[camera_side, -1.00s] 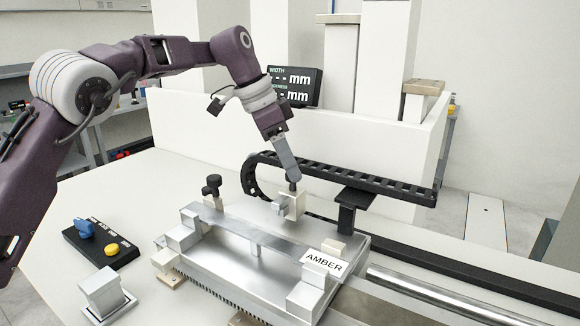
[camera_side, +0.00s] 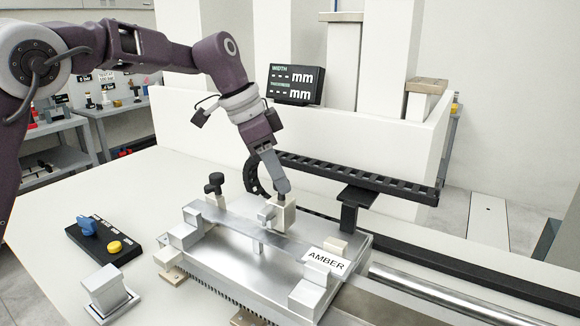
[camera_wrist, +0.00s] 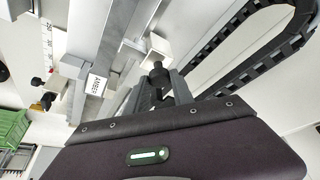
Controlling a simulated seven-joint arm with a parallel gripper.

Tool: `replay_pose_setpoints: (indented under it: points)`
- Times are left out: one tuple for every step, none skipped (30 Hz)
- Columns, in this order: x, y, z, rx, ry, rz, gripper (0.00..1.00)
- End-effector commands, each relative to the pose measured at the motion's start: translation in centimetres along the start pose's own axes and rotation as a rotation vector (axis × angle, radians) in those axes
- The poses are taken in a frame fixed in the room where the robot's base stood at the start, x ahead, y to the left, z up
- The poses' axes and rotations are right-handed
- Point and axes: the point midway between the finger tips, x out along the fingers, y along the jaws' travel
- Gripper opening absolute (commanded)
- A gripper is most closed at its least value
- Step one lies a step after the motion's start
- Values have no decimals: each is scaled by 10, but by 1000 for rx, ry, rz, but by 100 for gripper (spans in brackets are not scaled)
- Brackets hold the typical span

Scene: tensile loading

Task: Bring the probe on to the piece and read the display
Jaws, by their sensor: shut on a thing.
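My gripper (camera_side: 283,190) is shut on the dark knob of a pale probe block (camera_side: 286,217) at the back edge of the metal fixture. The knob (camera_wrist: 157,72) shows between the fingers in the wrist view. A small grey metal part (camera_side: 265,214) sits on the block's left side, above the fixture.
The metal fixture (camera_side: 285,252) bears an AMBER label (camera_side: 327,260) and raised blocks. A black knob (camera_side: 214,184) stands at its back left. A black cable chain (camera_side: 360,177) runs behind. A control box (camera_side: 103,241) with blue and yellow knobs and a metal block (camera_side: 106,290) stand left.

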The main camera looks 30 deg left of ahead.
Motion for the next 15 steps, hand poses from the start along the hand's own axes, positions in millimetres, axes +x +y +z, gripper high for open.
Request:
replay_pose_setpoints:
  points:
    - [-5,5,5,0,6,-3,0]
    - [-5,8,7,0,5,-3,0]
    - [-6,11,10,1,6,-4,0]
    - [-6,13,11,2,5,-4,0]
    - [-7,14,12,2,4,-4,0]
    - [-7,15,13,3,4,-5,0]
    - [-7,15,14,3,4,-5,0]
    - [-7,15,14,3,4,-5,0]
    - [-7,15,14,3,3,-5,0]
    - [-7,15,14,3,3,-5,0]
    - [-7,15,14,3,3,-4,0]
    - [-7,15,14,3,3,-4,0]
    - [-7,15,14,3,2,-3,0]
    - [-7,15,14,3,2,-3,0]
    - [-7,16,14,3,2,-3,36]
